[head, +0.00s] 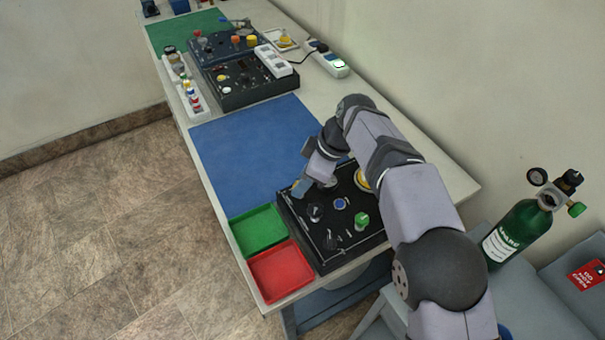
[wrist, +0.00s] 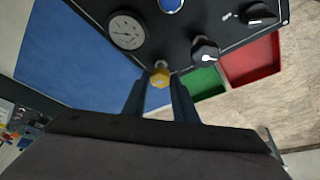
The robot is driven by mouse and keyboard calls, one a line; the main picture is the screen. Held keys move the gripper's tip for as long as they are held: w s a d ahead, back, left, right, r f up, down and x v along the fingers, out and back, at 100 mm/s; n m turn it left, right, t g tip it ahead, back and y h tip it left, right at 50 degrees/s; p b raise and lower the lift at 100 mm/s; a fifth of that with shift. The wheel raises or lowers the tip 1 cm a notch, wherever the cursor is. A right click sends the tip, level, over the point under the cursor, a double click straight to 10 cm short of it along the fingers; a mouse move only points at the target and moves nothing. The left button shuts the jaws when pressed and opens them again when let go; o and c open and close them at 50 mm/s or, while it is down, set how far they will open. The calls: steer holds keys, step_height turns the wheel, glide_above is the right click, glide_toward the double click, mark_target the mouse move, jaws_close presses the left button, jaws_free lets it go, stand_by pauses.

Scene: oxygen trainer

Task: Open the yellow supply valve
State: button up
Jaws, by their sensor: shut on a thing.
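The yellow supply valve (wrist: 159,78) is a small yellow knob on a metal stem at the edge of the black trainer panel (wrist: 190,20). In the wrist view it sits between the two fingers of my gripper (wrist: 159,88), which is shut on it. In the head view my gripper (head: 299,188) is low over the panel's far left corner (head: 283,198), and only a little yellow shows there. A round white-faced gauge (wrist: 126,31) is beside the valve. The valve's turn angle cannot be read.
On the panel are a black knob (head: 315,212), a blue button (head: 340,203) and a green knob (head: 361,220). Green (head: 238,240) and red (head: 254,269) trays lie to its left. The blue mat (head: 225,145) is clear. A green cylinder (head: 523,233) stands at right.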

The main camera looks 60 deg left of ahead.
steer(key=shift+a+r+n+h+p, duration=0.1)
steer(key=shift+r+n+h+p, duration=0.25)
steer(key=shift+n+p, duration=0.65)
steer(key=n+p, duration=0.1)
steer(key=p, duration=0.2)
steer(key=shift+w+f+g+h, duration=0.15)
steer(key=shift+g+h, duration=0.1)
steer(key=shift+g, duration=0.15)
steer(key=shift+a+f+n+p, duration=0.1)
steer(key=shift+f+n+p, duration=0.05)
steer(key=shift+n+p, duration=0.95)
steer(key=o, duration=1)
steer(key=shift+o, duration=0.2)
